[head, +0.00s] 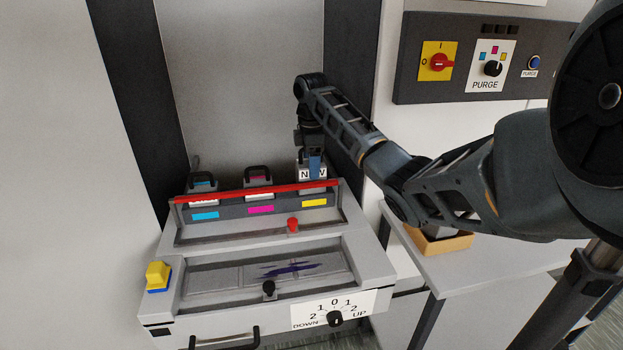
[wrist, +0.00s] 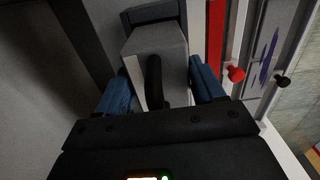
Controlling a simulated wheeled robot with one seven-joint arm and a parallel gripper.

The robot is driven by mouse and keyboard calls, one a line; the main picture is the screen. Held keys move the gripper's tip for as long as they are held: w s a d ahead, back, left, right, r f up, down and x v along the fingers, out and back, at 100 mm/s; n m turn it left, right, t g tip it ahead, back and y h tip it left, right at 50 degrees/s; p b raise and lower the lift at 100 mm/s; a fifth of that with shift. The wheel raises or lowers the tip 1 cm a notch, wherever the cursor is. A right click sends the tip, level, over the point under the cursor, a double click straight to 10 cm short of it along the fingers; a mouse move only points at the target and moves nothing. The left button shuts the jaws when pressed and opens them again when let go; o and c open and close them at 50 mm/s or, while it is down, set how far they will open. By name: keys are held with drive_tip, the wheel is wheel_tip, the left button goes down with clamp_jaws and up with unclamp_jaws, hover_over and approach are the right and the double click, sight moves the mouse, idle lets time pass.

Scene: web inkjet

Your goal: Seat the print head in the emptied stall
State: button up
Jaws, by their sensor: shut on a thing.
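My gripper (head: 314,160) is shut on a print head labelled NEW (head: 304,174), directly behind the yellow-marked stall (head: 314,203). In the wrist view the grey print head (wrist: 158,45) sits between the two blue fingers, its black handle toward me. The label shows just above the red bar (head: 255,191); the head's lower part is hidden, so I cannot tell how deep it sits. Two other print heads with black handles stand behind the cyan label (head: 205,215) and the magenta label (head: 261,209).
A red knob (head: 292,224) and a black knob (head: 269,288) are on the machine front. A yellow block (head: 158,275) sits at its left corner. A dial (head: 335,318) is below. An orange tray (head: 462,243) lies on the right counter, partly behind my arm. The purge panel (head: 492,66) hangs above.

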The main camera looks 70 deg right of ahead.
drive_tip(key=shift+f, duration=1.95)
drive_tip(key=shift+f, duration=0.15)
drive_tip(key=o, duration=1)
wheel_tip(320, 180, up, 12)
drive_tip(key=shift+r+p, duration=0.15)
drive_tip(key=shift+p, duration=1.1)
